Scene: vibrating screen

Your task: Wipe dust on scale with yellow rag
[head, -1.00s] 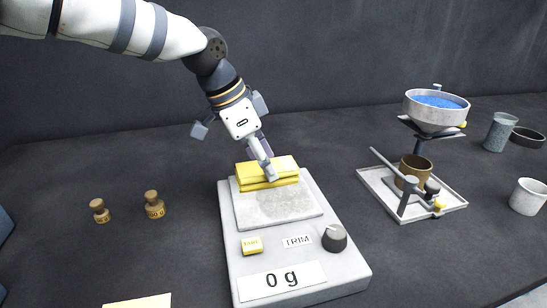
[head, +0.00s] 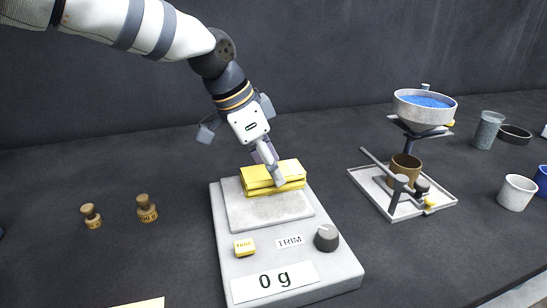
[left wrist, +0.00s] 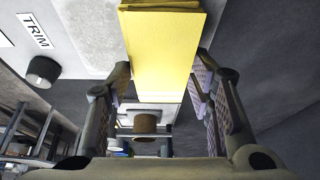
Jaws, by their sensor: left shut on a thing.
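The scale (head: 222,262) is a pale box with a flat square plate (head: 238,216); its display reads 0 g. Faint mottled grey, which looks like dust, shows on the plate in front of the rag. The folded yellow rag (head: 258,173) lies at the back part of the plate, seemingly on it. My left gripper (head: 275,180) comes down from above and is shut on the rag. In the left wrist view the rag (left wrist: 162,55) sits between the fingers. The plate under the rag is hidden. My right gripper is not in view.
A yellow tare button (head: 245,247) and a dark knob (head: 326,238) sit at the scale's front. Two brass weights (head: 147,208) stand left. A stand with a bowl of blue grains (head: 425,108) and a tray (head: 441,190) are right, with cups (head: 516,193) beyond.

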